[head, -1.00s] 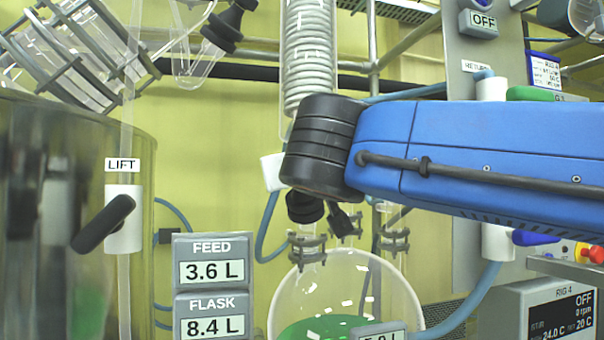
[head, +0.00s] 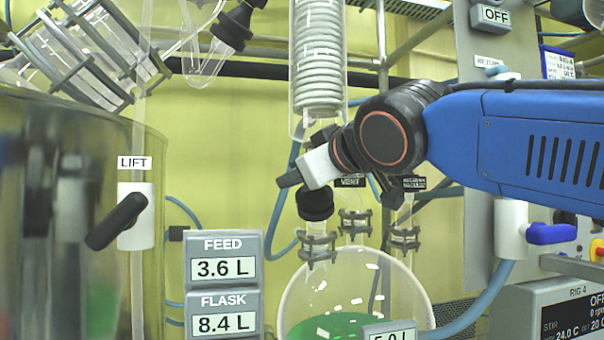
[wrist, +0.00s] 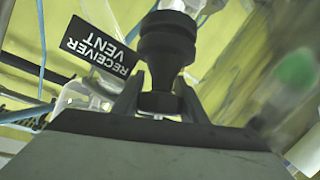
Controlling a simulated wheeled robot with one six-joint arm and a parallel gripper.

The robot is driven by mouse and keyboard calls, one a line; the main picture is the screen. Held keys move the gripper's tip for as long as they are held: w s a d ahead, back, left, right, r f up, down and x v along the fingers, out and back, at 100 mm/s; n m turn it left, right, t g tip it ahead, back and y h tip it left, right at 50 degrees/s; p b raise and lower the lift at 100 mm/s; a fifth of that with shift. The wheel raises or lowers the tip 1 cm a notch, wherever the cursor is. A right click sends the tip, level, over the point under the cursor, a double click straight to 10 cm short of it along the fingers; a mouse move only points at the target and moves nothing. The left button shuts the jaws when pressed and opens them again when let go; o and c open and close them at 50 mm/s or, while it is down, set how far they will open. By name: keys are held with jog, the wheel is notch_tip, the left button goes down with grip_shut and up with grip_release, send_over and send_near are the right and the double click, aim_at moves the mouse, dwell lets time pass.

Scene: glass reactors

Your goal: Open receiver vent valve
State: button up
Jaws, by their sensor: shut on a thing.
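The receiver vent valve shows as a black stepped knob (wrist: 167,45) in the wrist view, beside an upside-down label reading RECEIVER VENT (wrist: 96,46). My gripper (wrist: 159,98) has its two dark fingers on either side of the knob's narrow end, shut on it. In the head view the black knob (head: 315,204) sits on the left neck of the round glass receiver, just below my gripper (head: 292,180). The fingertips are hard to make out there. The vent label (head: 350,181) is partly covered. The receiver (head: 408,290) holds green liquid.
A coiled glass condenser (head: 317,70) hangs just above my wrist. Another labelled neck (head: 405,235) stands to the right. The FEED display (head: 223,258) and a LIFT valve (head: 135,215) are at left. A control panel with a blue-handled valve (head: 550,234) is at right.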

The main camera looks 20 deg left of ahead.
jog(key=shift+s+a+f+n+g+y, duration=0.1)
jog(key=shift+s+f+n+g+y, duration=0.1)
jog(key=shift+n+g, duration=0.8)
jog(key=shift+s+a+f+n+g+y, duration=0.1)
jog(key=shift+s+n+g+y, duration=0.1)
jog(key=shift+n+g, duration=0.75)
jog(key=shift+s+a+f+n+g+y, duration=0.1)
jog(key=shift+n+g+y, duration=0.1)
jog(key=shift+n+g, duration=0.75)
jog(key=shift+s+f+n+g+h, duration=0.2)
jog(key=shift+s+n+g, duration=0.1)
jog(key=shift+n+g, duration=0.6)
jog(key=shift+s+f+n+g+h, duration=0.15)
jog(key=shift+s+n+g+h, duration=0.1)
jog(key=shift+n+g, duration=0.65)
jog(key=o, duration=1.1)
jog(key=shift+c, duration=0.2)
jog(key=shift+t, duration=0.4)
jog(key=shift+w+d+r+m+t+y, duration=0.15)
jog(key=shift+w+m+t, duration=0.1)
jog(key=shift+m+t, duration=0.7)
jog(key=shift+w+a+r+m+t+y, duration=0.1)
jog(key=shift+w+r+m+t, duration=0.1)
jog(key=shift+m+t, duration=0.75)
jog(key=shift+w+d+r+m+t+y, duration=0.15)
jog(key=shift+w+m+t, duration=0.1)
jog(key=shift+m+t, duration=0.7)
jog(key=shift+w+r+m+t+h, duration=0.15)
jog(key=shift+m+t+h, duration=0.1)
jog(key=shift+m+t, duration=0.45)
